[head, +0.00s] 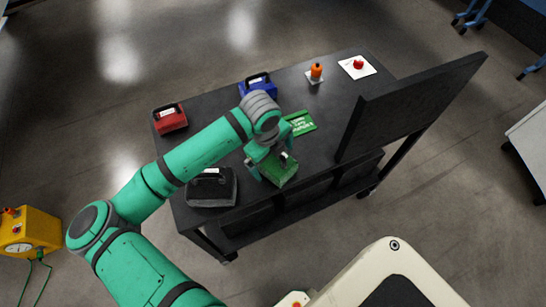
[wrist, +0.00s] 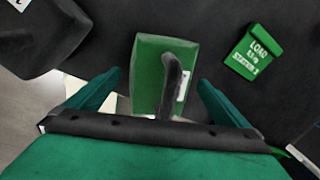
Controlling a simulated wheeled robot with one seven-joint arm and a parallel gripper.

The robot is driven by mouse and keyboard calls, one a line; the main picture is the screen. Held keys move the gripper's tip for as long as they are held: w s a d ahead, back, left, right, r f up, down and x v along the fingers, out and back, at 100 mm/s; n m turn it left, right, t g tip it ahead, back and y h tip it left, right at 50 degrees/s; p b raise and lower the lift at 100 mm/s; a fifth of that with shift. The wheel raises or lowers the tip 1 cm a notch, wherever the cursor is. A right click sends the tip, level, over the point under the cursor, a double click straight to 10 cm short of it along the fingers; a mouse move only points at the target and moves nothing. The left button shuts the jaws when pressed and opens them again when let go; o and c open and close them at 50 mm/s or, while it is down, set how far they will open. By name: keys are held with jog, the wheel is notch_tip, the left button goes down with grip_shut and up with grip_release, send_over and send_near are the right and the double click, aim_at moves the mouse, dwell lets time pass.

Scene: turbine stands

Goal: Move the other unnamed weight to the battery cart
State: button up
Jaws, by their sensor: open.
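A green block weight (head: 279,171) with a dark handle sits near the front edge of the dark table (head: 330,83). It also shows in the wrist view (wrist: 148,65), between my open fingers. My gripper (head: 268,158) is open around or just above the green weight; I cannot tell whether it touches. A black weight (head: 211,188) stands to its left, also in the wrist view (wrist: 45,35). A red weight (head: 170,119) and a blue weight (head: 258,87) stand farther back. I cannot tell which thing is the battery cart.
An orange object (head: 316,71) and a red knob on a white card (head: 358,65) stand at the back. A tall dark panel (head: 410,105) rises at right. A yellow box (head: 30,230) stands at left.

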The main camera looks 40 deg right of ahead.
aim_at(270, 162)
jog(key=shift+r, duration=0.15)
jog(key=shift+s+a+r, duration=0.1)
jog(key=shift+a+r, duration=0.05)
jog(key=shift+r, duration=0.95)
jog(key=shift+w+a+r, duration=0.1)
jog(key=shift+a+r, duration=0.1)
jog(key=shift+r, duration=0.95)
jog(key=shift+s+a+r, duration=0.1)
jog(key=shift+a+r, duration=0.05)
jog(key=shift+r, duration=0.95)
